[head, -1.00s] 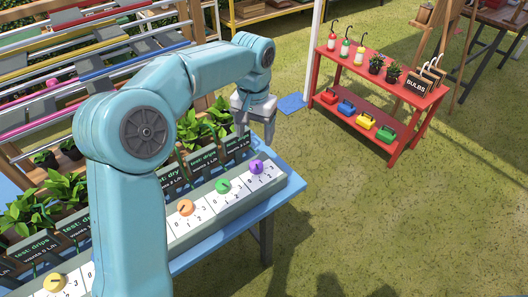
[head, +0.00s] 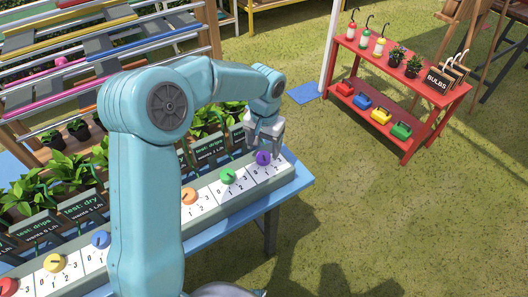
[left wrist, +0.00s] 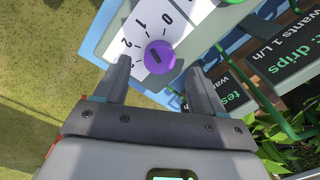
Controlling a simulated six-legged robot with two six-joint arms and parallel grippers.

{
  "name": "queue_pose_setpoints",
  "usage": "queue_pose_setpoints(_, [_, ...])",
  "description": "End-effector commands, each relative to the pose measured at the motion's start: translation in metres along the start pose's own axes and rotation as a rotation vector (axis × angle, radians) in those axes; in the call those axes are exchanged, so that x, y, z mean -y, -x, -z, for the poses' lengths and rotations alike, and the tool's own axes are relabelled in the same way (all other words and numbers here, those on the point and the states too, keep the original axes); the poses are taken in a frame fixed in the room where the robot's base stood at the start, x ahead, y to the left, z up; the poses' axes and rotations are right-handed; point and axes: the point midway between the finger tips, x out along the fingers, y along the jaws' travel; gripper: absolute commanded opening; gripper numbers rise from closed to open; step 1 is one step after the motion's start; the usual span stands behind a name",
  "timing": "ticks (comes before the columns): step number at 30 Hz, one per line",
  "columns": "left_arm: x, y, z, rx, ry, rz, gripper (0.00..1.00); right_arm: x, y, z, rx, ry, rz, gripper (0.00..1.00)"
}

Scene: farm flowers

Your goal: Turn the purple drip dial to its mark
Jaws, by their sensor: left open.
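The purple drip dial (head: 263,158) is at the right end of the grey dial strip (head: 233,205) on the blue table. In the left wrist view the purple dial (left wrist: 160,57) sits on a white plate (left wrist: 166,22) with the numbers 0 to 3 around it. A short dark line shows on the dial's face. My left gripper (head: 262,145) is just above and behind the purple dial. In the left wrist view its two fingers (left wrist: 158,90) are spread, with the dial beyond their tips and between them. It holds nothing. My right gripper is not in view.
Green (head: 228,176), orange (head: 189,196), blue (head: 101,240), yellow (head: 54,263) and red dials stand along the same strip. Potted plants and dark signs stand behind it. A red shelf (head: 398,85) stands apart on the grass at the right.

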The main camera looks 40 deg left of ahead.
Motion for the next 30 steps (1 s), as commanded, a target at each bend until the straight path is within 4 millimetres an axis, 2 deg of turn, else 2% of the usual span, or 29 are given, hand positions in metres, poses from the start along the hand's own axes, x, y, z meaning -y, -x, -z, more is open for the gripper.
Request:
queue_pose_setpoints(1, [0.000,-0.010,0.000,0.004,0.000,0.000,0.69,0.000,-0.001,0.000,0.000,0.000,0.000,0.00])
queue_pose_setpoints(6, [0.000,-0.029,0.002,0.001,0.001,-0.001,0.69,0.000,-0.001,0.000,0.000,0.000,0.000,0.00])
queue_pose_setpoints(17, [0.000,-0.034,0.004,0.000,0.001,0.000,0.69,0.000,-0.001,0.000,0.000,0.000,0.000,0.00])
queue_pose_setpoints(22, [-0.001,-0.034,0.004,0.000,0.000,-0.001,0.14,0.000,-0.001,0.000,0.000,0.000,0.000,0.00])
queue_pose_setpoints(30, [0.000,-0.034,0.004,-0.001,-0.018,0.000,0.13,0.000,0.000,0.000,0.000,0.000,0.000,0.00])
